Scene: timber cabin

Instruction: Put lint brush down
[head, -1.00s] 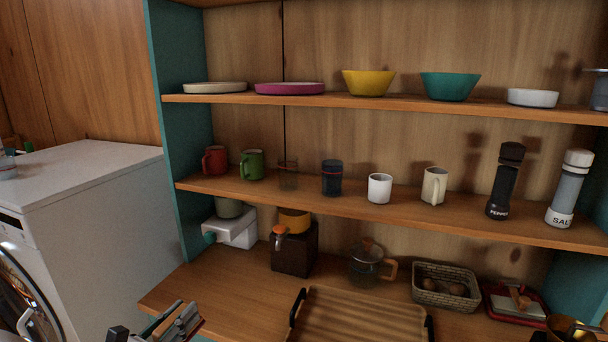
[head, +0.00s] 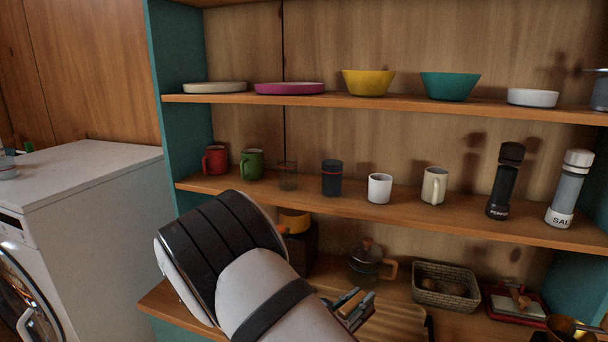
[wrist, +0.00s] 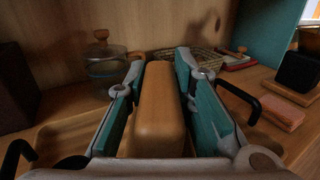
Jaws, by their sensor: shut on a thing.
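The lint brush shows as a tan wooden block (wrist: 160,105) between the teal-padded fingers of my gripper (wrist: 161,85) in the wrist view. My gripper is shut on it. In the head view my gripper (head: 354,306) is low, over the left part of the ribbed wooden tray (head: 408,318) on the counter, with a small piece of the brush (head: 350,302) visible. My arm hides much of the tray. Whether the brush touches the tray cannot be told.
A glass teapot (head: 368,260), a wicker basket (head: 445,286) and a red dish (head: 514,302) stand behind and right of the tray. A dark box (head: 312,255) is partly hidden at left. The shelf with mugs (head: 380,188) runs above.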

